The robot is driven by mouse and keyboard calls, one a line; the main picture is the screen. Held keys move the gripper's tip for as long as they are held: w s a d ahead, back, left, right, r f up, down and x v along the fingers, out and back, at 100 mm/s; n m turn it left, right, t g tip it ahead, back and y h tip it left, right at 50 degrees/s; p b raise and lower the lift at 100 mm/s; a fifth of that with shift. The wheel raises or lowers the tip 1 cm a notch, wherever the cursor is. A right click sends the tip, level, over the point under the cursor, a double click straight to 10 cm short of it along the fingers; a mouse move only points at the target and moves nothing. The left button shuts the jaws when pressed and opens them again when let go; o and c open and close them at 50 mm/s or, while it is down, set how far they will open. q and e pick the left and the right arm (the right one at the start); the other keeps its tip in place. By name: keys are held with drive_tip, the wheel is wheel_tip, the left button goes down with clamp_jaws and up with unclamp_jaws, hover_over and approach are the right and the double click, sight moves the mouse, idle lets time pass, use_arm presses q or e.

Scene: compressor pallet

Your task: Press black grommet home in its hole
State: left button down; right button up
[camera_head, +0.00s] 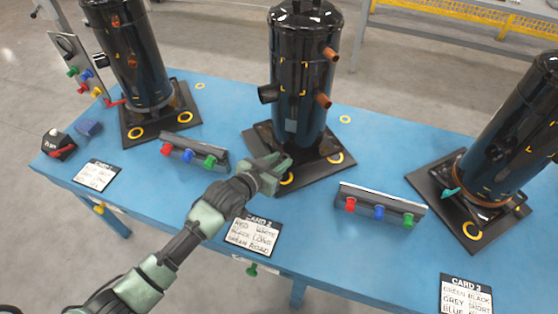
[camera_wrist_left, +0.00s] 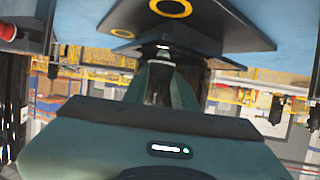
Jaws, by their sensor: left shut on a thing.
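My left gripper (camera_head: 274,168) is at the front corner of the black base plate (camera_head: 318,172) under the middle compressor (camera_head: 302,75). In the left wrist view its fingers (camera_wrist_left: 163,62) are shut on a small dark piece (camera_wrist_left: 163,48), consistent with the black grommet; little of it shows. A yellow ring (camera_head: 287,179) on that corner is partly hidden by the gripper. Another yellow ring (camera_head: 336,158) lies on the plate's right corner. Whether the grommet is seated in a hole cannot be seen. My right gripper is not in view.
Compressors stand left (camera_head: 130,55) and right (camera_head: 510,135) on the blue table (camera_head: 225,115). Racks with red, blue and green pieces lie left (camera_head: 192,153) and right (camera_head: 382,205) of my gripper. Card 2 (camera_head: 253,236) lies in front. Table between racks and cards is mostly clear.

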use_arm(q)
drive_tip(key=shift+p, duration=0.55)
idle(1.0)
drive_tip(key=shift+f+b, duration=0.95)
drive_tip(key=shift+f, duration=0.45)
drive_tip(key=c, duration=1)
unclamp_jaws()
drive_tip(key=shift+c, duration=0.2)
drive_tip(key=shift+s, duration=0.1)
drive_tip(key=v, duration=0.7)
drive_tip(key=shift+s+a+r, duration=0.2)
drive_tip(key=shift+s, duration=0.05)
